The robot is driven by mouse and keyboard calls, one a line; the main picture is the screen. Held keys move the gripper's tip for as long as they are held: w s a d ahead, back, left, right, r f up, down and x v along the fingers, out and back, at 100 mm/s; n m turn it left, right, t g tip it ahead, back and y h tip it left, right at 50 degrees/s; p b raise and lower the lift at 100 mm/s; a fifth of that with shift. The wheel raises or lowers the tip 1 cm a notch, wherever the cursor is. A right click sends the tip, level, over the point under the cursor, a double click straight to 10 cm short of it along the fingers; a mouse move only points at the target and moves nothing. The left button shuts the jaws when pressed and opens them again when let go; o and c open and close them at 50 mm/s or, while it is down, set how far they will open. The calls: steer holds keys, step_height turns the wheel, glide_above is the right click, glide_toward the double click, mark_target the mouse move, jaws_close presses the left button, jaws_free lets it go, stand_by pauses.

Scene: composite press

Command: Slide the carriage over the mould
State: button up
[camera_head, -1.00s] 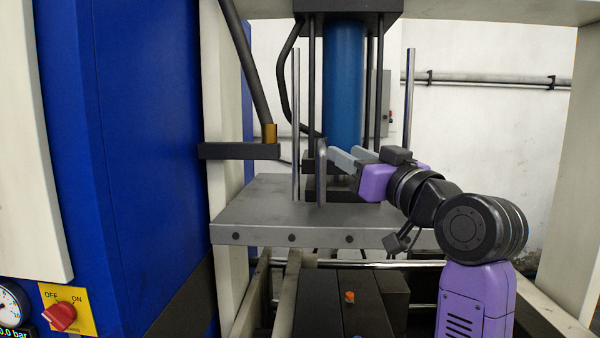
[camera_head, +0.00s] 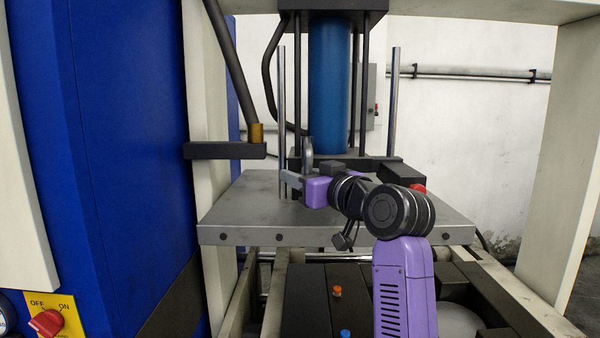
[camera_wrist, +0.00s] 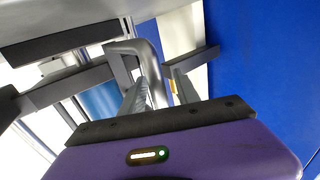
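The handle, an upright grey bent bar (camera_head: 307,150), stands at the press plate in the head view, and its curved top shows in the wrist view (camera_wrist: 150,62). My gripper (camera_head: 291,180) has its grey fingers at the handle's lower part. In the wrist view my gripper's fingers (camera_wrist: 158,92) lie on either side of the handle, and a gap shows between the handle and the right finger. The gripper looks open. The carriage and mould cannot be told apart surely; dark bars and a block (camera_head: 402,171) sit behind my arm, which hides the handle's foot.
The grey plate (camera_head: 235,212) spans the press below a blue cylinder (camera_head: 329,95). Thin steel rods (camera_head: 283,105) stand on both sides. A dark bracket (camera_head: 215,151) with a brass fitting (camera_head: 256,133) juts in at left. A blue cabinet (camera_head: 125,140) fills the left.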

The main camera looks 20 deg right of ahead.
steer(key=shift+c, duration=0.2)
jaws_close()
stand_by(1.3)
